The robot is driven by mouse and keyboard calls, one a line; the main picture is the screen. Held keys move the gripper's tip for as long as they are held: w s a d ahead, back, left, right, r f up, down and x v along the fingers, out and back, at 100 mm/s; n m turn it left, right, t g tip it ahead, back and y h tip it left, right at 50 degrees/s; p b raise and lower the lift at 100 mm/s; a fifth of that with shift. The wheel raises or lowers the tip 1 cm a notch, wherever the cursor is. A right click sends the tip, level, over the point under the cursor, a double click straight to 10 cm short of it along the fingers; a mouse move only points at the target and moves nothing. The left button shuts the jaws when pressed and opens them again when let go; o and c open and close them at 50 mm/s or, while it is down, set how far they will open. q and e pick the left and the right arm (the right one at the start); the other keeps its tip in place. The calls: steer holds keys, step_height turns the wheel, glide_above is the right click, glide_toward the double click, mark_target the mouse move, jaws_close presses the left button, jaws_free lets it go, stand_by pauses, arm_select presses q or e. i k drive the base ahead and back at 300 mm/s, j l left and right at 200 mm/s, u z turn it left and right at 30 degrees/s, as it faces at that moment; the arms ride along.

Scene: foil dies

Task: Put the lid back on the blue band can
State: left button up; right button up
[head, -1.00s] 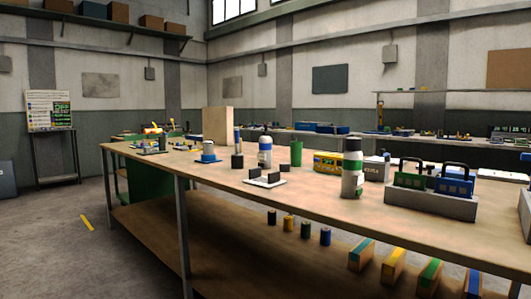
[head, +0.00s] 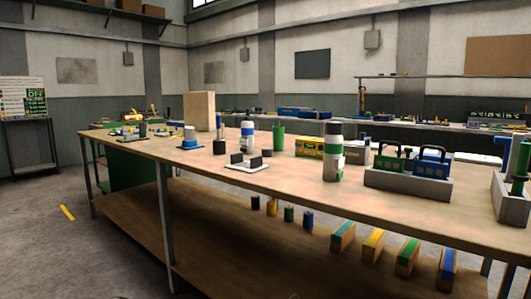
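A white can with a blue band (head: 247,139) stands upright on the long wooden table, near its middle. Its top looks pale grey; I cannot tell whether it is open. A short black cylinder (head: 219,147) stands to its left, apart from it; I cannot tell whether this is the lid. A larger can with a green band and a dark top (head: 333,152) stands upright further right, nearer the front edge. Neither of my grippers shows in the head view.
A white plate with two dark blocks (head: 247,167) lies before the blue band can. A green cup (head: 278,138) and a yellow box (head: 309,147) stand behind. A grey holder with green and blue cases (head: 407,184) is at right. The table's front middle (head: 290,185) is clear.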

mark_target(247, 141)
steer(key=j+z, duration=0.1)
steer(key=z, duration=0.65)
steer(key=j+z, duration=0.75)
steer(key=k+j+z, duration=0.15)
steer(key=j+z, duration=0.25)
steer(key=k+j, duration=0.15)
steer(key=j, duration=0.25)
steer(key=k+j+z, duration=0.1)
steer(key=j, duration=0.35)
steer(key=k+j, duration=0.2)
steer(key=j, duration=0.2)
steer(key=k+j+z, duration=0.1)
steer(key=j, duration=0.3)
steer(key=k, duration=0.05)
